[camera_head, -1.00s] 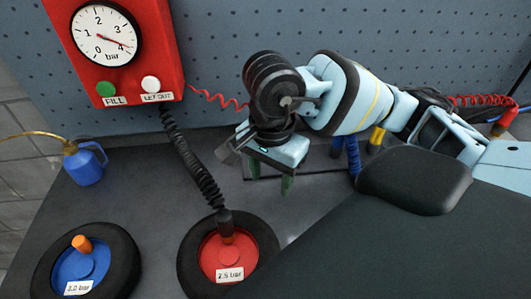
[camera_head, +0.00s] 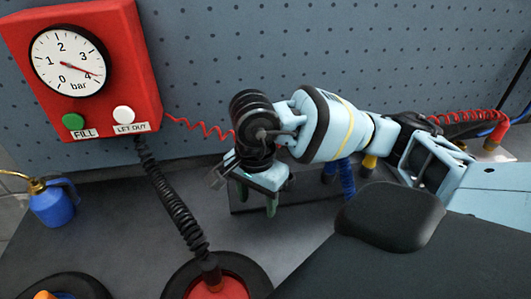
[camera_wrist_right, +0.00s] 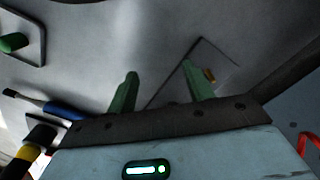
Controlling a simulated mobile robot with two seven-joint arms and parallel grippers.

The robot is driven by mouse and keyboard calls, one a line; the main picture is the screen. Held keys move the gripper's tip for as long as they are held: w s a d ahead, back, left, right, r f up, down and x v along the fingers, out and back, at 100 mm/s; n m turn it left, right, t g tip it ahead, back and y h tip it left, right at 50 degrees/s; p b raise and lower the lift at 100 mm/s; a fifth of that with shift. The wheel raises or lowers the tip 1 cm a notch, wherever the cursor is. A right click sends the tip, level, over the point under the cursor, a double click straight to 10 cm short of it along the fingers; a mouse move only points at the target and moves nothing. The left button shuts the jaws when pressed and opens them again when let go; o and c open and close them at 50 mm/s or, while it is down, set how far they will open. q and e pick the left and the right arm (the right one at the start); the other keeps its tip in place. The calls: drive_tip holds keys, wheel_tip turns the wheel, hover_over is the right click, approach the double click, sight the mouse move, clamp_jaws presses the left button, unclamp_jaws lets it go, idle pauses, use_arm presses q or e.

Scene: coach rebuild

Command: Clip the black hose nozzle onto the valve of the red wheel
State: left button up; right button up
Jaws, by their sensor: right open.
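The black hose nozzle (camera_head: 209,270) stands upright at the end of a black coiled hose over the red wheel (camera_head: 232,290). Its lower end meets the wheel's red face; I cannot tell whether it is clipped on the valve. The wheel is cut off by the bottom edge, and its valve is hidden. My right gripper (camera_head: 258,198) is up and to the right of the nozzle, apart from it, with green fingers pointing down. In the right wrist view the fingers (camera_wrist_right: 159,88) are apart with nothing between them. My left gripper is not in view.
A red gauge box (camera_head: 133,75) with green and white buttons hangs at the left. A blue oil can (camera_head: 54,205) stands below it. The blue wheel's tyre (camera_head: 65,287) shows at the bottom left. In the right wrist view a blue-handled brush (camera_wrist_right: 62,110) lies left of the fingers.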

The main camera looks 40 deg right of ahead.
drive_tip(key=w+d, duration=0.1)
drive_tip(key=w, duration=0.1)
drive_tip(key=w+d, duration=0.1)
drive_tip(key=w, duration=0.2)
drive_tip(key=w+d, duration=0.1)
drive_tip(key=w, duration=0.2)
drive_tip(key=shift+f, duration=0.35)
drive_tip(key=f, duration=0.2)
drive_tip(key=shift+w+d+f+p, duration=0.15)
drive_tip(key=shift+w+f+p, duration=0.15)
drive_tip(key=shift+w+p, duration=0.1)
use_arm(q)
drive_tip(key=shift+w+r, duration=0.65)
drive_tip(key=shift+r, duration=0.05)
use_arm(e)
drive_tip(key=shift+f, duration=0.5)
drive_tip(key=shift+s, duration=0.1)
